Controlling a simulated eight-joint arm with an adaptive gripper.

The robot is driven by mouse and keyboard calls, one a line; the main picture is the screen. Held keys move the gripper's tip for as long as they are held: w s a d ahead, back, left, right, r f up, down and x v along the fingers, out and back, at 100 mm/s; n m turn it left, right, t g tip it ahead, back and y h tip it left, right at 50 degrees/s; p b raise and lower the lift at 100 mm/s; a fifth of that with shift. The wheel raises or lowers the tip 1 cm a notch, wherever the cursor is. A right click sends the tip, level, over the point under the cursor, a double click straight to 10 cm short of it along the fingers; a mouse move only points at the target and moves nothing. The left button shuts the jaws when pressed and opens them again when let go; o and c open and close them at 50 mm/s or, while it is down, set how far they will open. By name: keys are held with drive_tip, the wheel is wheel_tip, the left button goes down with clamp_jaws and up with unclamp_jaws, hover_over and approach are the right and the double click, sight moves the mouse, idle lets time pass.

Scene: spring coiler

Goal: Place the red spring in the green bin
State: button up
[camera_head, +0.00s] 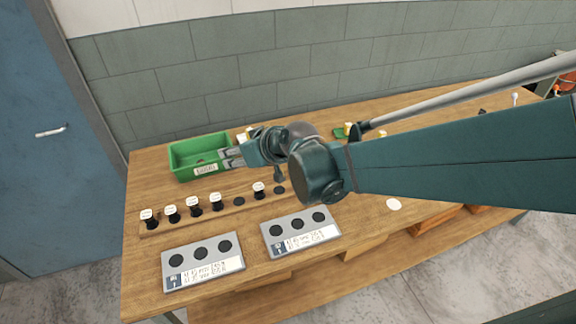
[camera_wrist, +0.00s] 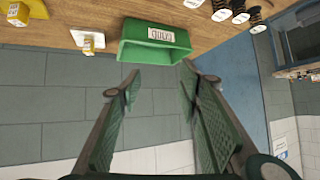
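The green bin (camera_head: 183,170) sits at the back left of the wooden table, with a white label on its front. No object is clear inside it, though its floor is only partly seen. My gripper (camera_head: 231,157) is beside the bin's right end. In the wrist view the bin (camera_wrist: 155,50) shows just beyond the fingertips of my gripper (camera_wrist: 160,76). The fingers are spread apart with nothing visible between them. I cannot make out a red spring in either view. Several dark springs with white tags, such as one spring (camera_head: 195,207), stand in a row on a wooden strip.
Two grey plates, a left plate (camera_head: 203,263) and a right plate (camera_head: 300,232), with dark round pads lie at the front. A tiled wall (camera_head: 250,60) rises behind the table. My arm hides much of the table's right.

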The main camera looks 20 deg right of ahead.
drive_tip(key=s+d+m+h, duration=0.1)
drive_tip(key=s+d, duration=0.3)
drive_tip(key=s, duration=0.3)
drive_tip(key=s+d+r+m+g+h, duration=0.1)
drive_tip(key=s+d, duration=0.3)
drive_tip(key=s, duration=0.4)
drive_tip(key=s+d+r+m+g+h, duration=0.1)
drive_tip(key=s+d, duration=0.3)
drive_tip(key=s, duration=0.4)
drive_tip(key=shift+m+h, duration=0.7)
drive_tip(key=shift+h, duration=0.2)
